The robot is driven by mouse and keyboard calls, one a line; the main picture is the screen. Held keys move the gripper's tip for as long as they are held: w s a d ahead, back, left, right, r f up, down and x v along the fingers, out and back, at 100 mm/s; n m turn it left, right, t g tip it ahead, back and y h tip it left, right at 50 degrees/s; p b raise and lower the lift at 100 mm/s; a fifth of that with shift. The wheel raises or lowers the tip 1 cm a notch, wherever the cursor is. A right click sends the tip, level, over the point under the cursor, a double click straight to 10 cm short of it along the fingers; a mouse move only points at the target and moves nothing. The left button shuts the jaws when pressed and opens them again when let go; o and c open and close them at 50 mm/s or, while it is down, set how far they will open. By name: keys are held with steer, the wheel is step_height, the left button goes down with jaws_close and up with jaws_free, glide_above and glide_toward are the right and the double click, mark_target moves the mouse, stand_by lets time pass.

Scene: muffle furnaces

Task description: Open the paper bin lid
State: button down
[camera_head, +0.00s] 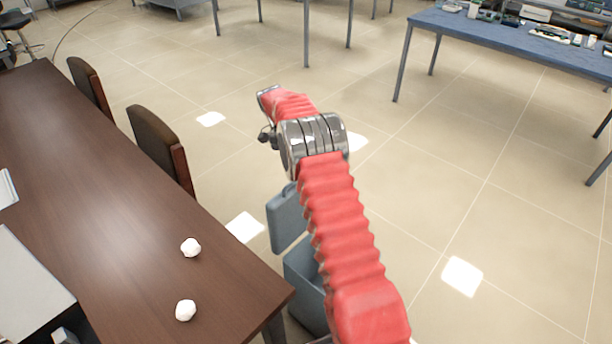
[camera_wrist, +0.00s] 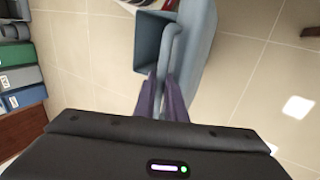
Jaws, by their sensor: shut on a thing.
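The blue-grey paper bin (camera_head: 304,288) stands on the floor beside the right end of the brown table, partly hidden behind my red arm. Its lid (camera_head: 286,218) is raised and stands tilted above the bin, with a gap at the front. In the wrist view, my gripper (camera_wrist: 163,92) has its two purple fingers closed around a thin blue-grey edge of the lid (camera_wrist: 171,50). The open bin body (camera_wrist: 150,42) shows beside it, dark inside. In the head view my gripper cannot be made out behind the arm.
The brown table (camera_head: 110,190) is close on the left, with two white crumpled balls (camera_head: 191,247) (camera_head: 186,310) on it. Two chairs (camera_head: 160,145) stand behind it. A blue workbench (camera_head: 520,42) is at the far right. The tiled floor between is clear.

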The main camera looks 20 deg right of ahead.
steer(key=shift+w+a+g, duration=0.15)
steer(key=shift+w+a, duration=0.05)
steer(key=shift+w, duration=0.25)
steer(key=shift+w+a+g, duration=0.15)
steer(key=shift+w+a, duration=0.05)
steer(key=shift+w, duration=0.25)
steer(key=c, duration=1.8)
jaws_free()
steer(key=shift+s, duration=0.1)
steer(key=shift+v, duration=3.7)
steer(key=shift+a, duration=0.1)
steer(key=shift+c, duration=0.6)
